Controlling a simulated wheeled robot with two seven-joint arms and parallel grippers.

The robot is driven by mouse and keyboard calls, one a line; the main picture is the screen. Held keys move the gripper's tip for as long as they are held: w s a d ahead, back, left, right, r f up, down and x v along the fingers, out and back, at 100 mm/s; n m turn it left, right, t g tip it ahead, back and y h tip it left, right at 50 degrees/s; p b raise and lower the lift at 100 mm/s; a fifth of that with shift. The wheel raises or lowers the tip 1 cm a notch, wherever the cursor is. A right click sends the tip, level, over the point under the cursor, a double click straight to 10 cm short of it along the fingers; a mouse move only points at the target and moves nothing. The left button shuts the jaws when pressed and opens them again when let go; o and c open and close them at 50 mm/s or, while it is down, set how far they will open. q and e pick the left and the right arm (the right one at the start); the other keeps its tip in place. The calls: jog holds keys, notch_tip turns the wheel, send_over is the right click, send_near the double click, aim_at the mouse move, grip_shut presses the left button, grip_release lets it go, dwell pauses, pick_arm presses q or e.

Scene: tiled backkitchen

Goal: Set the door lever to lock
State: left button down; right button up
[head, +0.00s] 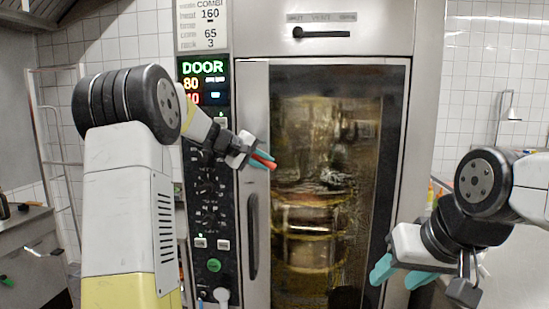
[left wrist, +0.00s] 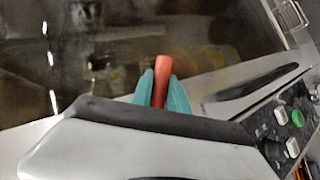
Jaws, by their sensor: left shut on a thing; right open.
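My left gripper (head: 264,160) is shut on a red rod-shaped grip (head: 263,164) in front of the left edge of the oven door. In the left wrist view the red grip (left wrist: 162,78) stands between the two teal fingertips and pokes out past them. Its base is hidden, so I cannot tell how it joins the door or which way it is set. A black lever (head: 318,34) lies nearly level on the panel above the door, with labels too small to read surely. My right gripper (head: 402,274) is open and empty before the door's lower right side.
The glass oven door (head: 330,160) has a dark vertical handle (head: 252,235) below my left gripper. The control panel (head: 208,225) has knobs and buttons, and its display (head: 203,68) reads DOOR. A counter (head: 25,235) stands at left.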

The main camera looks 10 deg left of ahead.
pick_arm(q)
jog(key=shift+a+f+m+g+y, duration=0.15)
jog(key=shift+a+f+m+y, duration=0.15)
jog(key=shift+y, duration=0.3)
jog(key=shift+a+f+m+g+y, duration=0.2)
jog(key=shift+f+m+y, duration=0.2)
jog(key=shift+y, duration=0.2)
jog(key=a+y, duration=0.1)
jog(key=f+m+y, duration=0.1)
jog(key=shift+a+f+m+y, duration=0.2)
jog(key=shift+a+m+y, duration=0.1)
jog(key=shift+a, duration=0.1)
jog(key=shift+a+f+m+y, duration=0.25)
jog(key=shift+a+m+y, duration=0.3)
jog(key=shift+a+y, duration=0.45)
jog(key=shift+a+f+m+y, duration=0.25)
jog(key=shift+a+m+y, duration=0.45)
jog(key=shift+y, duration=0.5)
jog(key=shift+a, duration=0.2)
jog(key=c, duration=1.3)
grip_release()
jog(key=v, duration=0.8)
